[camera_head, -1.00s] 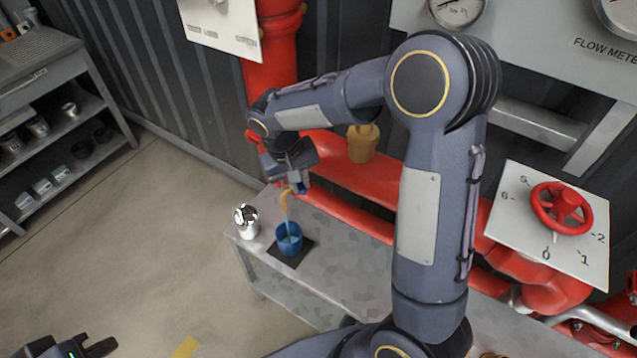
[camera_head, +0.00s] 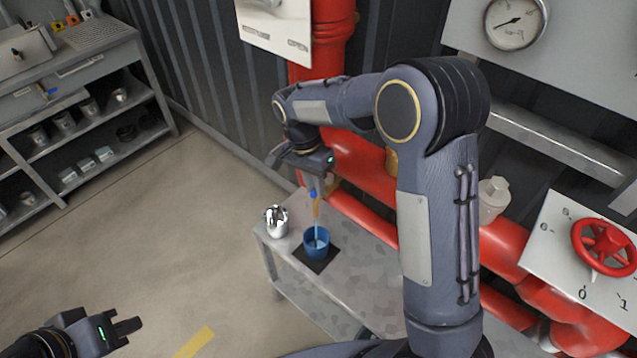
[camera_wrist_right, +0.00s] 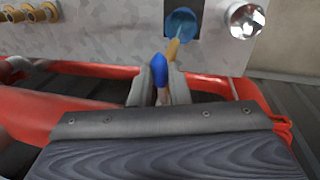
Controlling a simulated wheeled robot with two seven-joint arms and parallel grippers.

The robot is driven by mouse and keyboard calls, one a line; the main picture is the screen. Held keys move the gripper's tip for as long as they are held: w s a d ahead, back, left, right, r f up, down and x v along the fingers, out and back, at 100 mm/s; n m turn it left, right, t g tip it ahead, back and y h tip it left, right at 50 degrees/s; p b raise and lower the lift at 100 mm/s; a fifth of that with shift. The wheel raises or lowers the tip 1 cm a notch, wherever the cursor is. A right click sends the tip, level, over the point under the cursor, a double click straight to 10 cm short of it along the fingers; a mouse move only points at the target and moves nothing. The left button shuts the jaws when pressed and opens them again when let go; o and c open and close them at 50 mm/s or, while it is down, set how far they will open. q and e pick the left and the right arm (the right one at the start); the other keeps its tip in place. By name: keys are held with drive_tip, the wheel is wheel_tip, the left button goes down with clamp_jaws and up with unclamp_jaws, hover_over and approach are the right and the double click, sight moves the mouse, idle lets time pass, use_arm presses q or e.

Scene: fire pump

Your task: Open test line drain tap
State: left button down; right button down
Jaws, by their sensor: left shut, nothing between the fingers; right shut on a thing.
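The drain tap has a brass spout (camera_head: 317,209) low on the red pipework and a blue handle (camera_wrist_right: 163,70). My right gripper (camera_head: 318,186) is shut on the blue handle; in the right wrist view its fingers (camera_wrist_right: 152,86) sit on both sides of it. A thin light-blue stream (camera_head: 317,230) runs from the spout into a blue cup (camera_head: 316,246) below. The cup stands on a black square mat (camera_head: 318,264) on a grey bench (camera_head: 355,280). My left gripper (camera_head: 128,326) is shut and empty at the lower left, away from the tap.
A shiny metal cup (camera_head: 277,221) stands left of the blue cup. A red handwheel (camera_head: 604,247) on a numbered plate is at the right. Red pipes (camera_head: 360,165) run behind the bench. A shelf unit (camera_head: 90,110) is at the left; the floor (camera_head: 190,240) between is clear.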

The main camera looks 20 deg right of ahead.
drive_tip(key=shift+w+a+m, duration=0.1)
drive_tip(key=shift+w+m, duration=0.15)
drive_tip(key=shift+m, duration=0.25)
drive_tip(key=c, duration=1.4)
unclamp_jaws()
drive_tip(key=shift+o, duration=0.2)
wheel_tip(320, 180, up, 8)
drive_tip(key=w, duration=0.1)
drive_tip(key=shift+w+a+f, duration=0.15)
drive_tip(key=shift+w+a, duration=0.05)
drive_tip(key=shift+a, duration=0.2)
